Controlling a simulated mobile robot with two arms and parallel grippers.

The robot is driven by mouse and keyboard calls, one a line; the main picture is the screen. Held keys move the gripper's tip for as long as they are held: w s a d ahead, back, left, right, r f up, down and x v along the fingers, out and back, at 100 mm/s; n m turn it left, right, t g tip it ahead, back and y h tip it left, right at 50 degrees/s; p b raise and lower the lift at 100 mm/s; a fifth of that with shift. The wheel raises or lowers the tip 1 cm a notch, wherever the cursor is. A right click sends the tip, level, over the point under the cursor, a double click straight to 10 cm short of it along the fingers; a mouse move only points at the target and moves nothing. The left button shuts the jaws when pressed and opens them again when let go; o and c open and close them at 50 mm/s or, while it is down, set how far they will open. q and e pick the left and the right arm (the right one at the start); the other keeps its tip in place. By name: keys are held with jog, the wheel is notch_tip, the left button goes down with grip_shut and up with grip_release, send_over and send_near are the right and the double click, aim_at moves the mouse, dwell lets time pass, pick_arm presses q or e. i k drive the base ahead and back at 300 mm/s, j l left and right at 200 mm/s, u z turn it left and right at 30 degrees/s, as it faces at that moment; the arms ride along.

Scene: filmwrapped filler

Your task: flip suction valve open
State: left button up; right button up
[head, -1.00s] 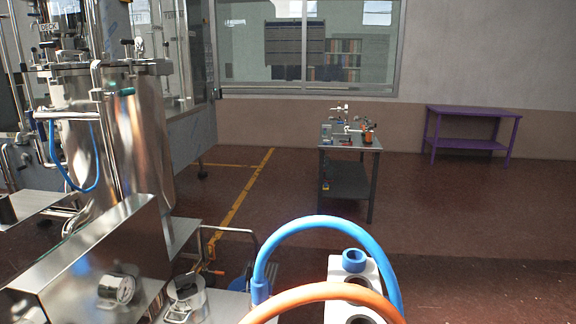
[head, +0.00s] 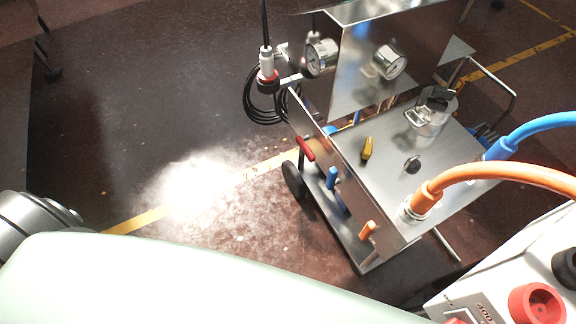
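A steel cart (head: 385,165) stands right of centre in the head view. Several coloured handles show on it: a red one (head: 306,148) at its left edge, a blue one (head: 332,177) and an orange one (head: 368,229) on its front side, and a yellow one (head: 367,147) on its top plate. I cannot tell which of these is the suction valve, or whether it is open. Neither of my grippers is in view. A pale arm link of mine crosses the bottom of the picture, apart from the handles in the picture.
A blue hose (head: 540,122) and an orange hose (head: 500,168) run to the cart from the right. A white unit with a red knob (head: 537,304) stands at lower right.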

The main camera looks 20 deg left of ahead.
aim_at(332, 181)
jog(key=u, duration=0.2)
jog(key=j+z, duration=0.5)
jog(key=j, duration=1.9)
